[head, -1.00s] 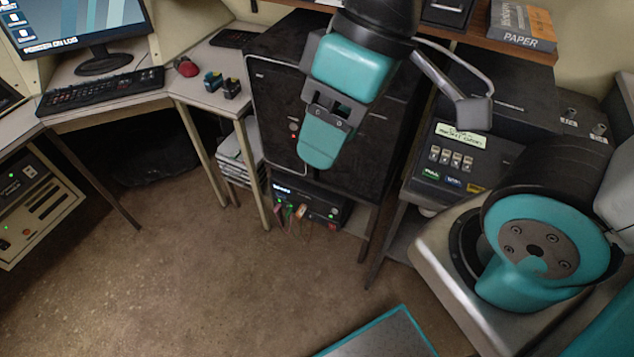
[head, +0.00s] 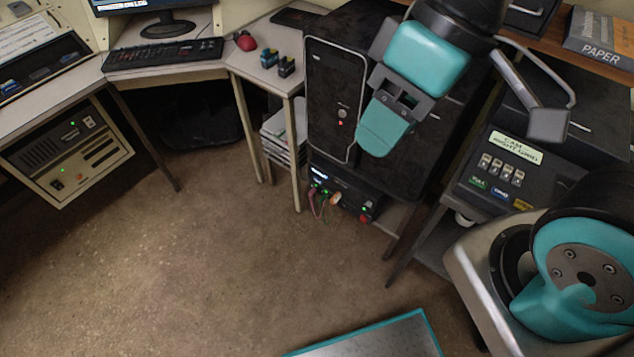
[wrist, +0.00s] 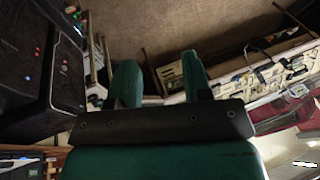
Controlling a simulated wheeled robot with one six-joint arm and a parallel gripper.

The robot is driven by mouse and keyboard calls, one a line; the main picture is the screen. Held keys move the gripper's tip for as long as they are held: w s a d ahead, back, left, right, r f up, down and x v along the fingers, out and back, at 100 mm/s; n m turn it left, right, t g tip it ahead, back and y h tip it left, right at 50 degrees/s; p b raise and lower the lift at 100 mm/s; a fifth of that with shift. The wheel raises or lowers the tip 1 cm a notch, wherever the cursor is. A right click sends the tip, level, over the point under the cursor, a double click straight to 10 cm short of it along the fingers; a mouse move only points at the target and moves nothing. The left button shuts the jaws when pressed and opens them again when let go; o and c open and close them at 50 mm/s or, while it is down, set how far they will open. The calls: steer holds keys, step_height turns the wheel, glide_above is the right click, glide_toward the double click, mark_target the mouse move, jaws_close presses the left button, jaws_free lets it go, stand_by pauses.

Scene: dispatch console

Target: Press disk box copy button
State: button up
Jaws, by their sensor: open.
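My gripper (head: 382,137) hangs in front of the black tower cabinet in the head view. In the wrist view its two teal fingers stand apart with nothing between them (wrist: 161,85). A beige unit (head: 68,160) with slots, small controls and green lights sits under the left desk, well left of my gripper. It may be the disk box, but no label is legible. A copy button cannot be made out. The black tower (head: 333,95) has a small red button on its front; it also shows at the left of the wrist view (wrist: 25,62).
A desk (head: 215,65) holds a keyboard, monitor and red mouse. A black panel (head: 515,165) labelled "CAM RIGHT GRID" stands at right. A black unit with green lights (head: 340,190) sits below the tower. Open brown floor (head: 190,265) lies at centre-left. A teal-edged panel (head: 375,335) is at the bottom.

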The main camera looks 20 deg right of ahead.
jaws_close()
stand_by(1.5)
